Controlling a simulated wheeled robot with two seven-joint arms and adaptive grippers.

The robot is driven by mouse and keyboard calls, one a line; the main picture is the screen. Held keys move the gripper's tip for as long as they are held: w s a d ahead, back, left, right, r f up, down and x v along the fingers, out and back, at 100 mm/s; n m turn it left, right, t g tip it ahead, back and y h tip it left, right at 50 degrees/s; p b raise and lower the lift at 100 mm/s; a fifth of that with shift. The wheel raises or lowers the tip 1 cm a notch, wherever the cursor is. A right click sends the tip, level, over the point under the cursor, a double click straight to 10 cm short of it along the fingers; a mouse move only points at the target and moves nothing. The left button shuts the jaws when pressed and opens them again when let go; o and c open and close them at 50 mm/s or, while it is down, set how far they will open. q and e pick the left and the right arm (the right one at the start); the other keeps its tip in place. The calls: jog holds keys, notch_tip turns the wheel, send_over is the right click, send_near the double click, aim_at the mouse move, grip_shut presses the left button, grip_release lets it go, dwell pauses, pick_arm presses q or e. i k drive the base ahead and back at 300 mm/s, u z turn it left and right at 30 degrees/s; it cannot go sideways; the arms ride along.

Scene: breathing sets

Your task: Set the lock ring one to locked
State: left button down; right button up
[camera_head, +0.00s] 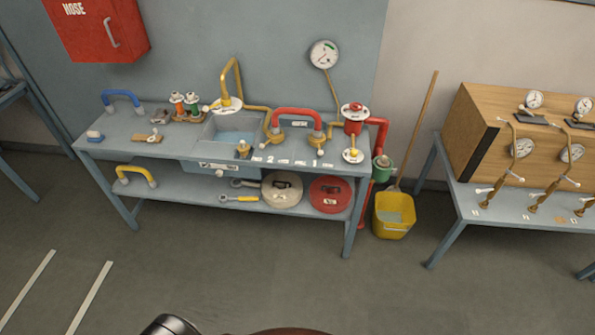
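The lock ring one appears to be the brass coupling (317,140) at the right end of the red arched hose, behind the number 1 label (314,162) on the grey bench. A second brass coupling (277,136) stands at the left end of the red hose (298,112), near the number 2 label (270,159). Both are small, and I cannot tell from here whether either ring is locked.
The bench (130,130) also bears a sink (233,132), a yellow spout (231,80) and a red standpipe (354,125). A yellow bucket (393,228) stands on the floor to its right. A wooden-cased gauge table (480,215) is farther right. The floor before the bench is clear.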

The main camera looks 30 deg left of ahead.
aim_at(320, 152)
jog(key=z, duration=0.1)
jog(key=k, duration=0.45)
jog(key=u, duration=1.1)
jog(key=i, duration=1.25)
jog(key=z, duration=0.35)
